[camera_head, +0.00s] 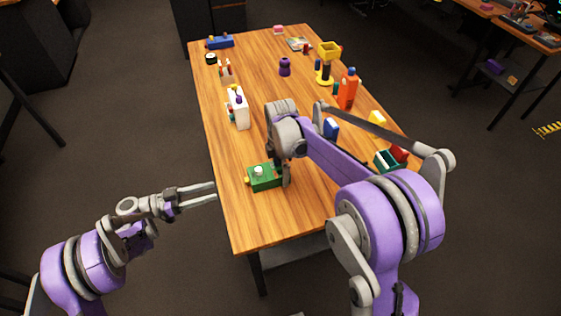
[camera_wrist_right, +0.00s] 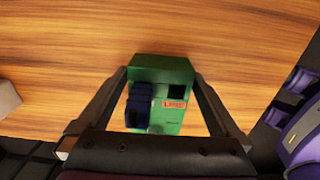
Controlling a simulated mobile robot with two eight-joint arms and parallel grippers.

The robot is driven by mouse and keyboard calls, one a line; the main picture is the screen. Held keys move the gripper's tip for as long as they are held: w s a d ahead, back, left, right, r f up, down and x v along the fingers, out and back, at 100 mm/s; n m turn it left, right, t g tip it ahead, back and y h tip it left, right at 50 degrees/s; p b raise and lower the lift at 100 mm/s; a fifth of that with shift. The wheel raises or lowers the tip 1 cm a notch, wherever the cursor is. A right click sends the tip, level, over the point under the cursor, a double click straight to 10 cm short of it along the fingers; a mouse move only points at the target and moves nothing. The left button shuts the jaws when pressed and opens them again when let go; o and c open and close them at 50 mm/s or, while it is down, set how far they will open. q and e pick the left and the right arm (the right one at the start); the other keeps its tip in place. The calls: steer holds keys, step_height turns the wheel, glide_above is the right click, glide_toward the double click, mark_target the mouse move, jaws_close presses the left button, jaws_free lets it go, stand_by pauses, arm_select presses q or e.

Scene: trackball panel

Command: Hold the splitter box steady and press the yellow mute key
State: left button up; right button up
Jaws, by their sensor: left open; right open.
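A green box (camera_head: 267,183), which I take to be the splitter box, sits near the table's front left edge. It has a white knob (camera_head: 259,170) on top and a small yellow part (camera_head: 247,180), likely the mute key, on its left side. My right gripper (camera_head: 281,176) is open at the box's right end. In the right wrist view its fingers (camera_wrist_right: 162,76) lie on either side of the green box (camera_wrist_right: 160,68); contact is unclear. That view also shows a dark blue part (camera_wrist_right: 139,104) and an orange label (camera_wrist_right: 174,104). My left gripper (camera_head: 215,191) is open and empty, left of the box by the table edge.
The wooden table (camera_head: 225,160) is bare around the box's left and front. An orange bottle (camera_head: 348,88), a yellow-topped stand (camera_head: 328,55) and a green container (camera_head: 385,161) are farther right.

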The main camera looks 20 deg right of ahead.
steer(key=shift+f, duration=0.1)
steer(key=c, duration=1.1)
arm_select(q)
steer(key=shift+c, duration=0.4)
arm_select(e)
steer(key=shift+c, duration=0.6)
arm_select(q)
jaws_close()
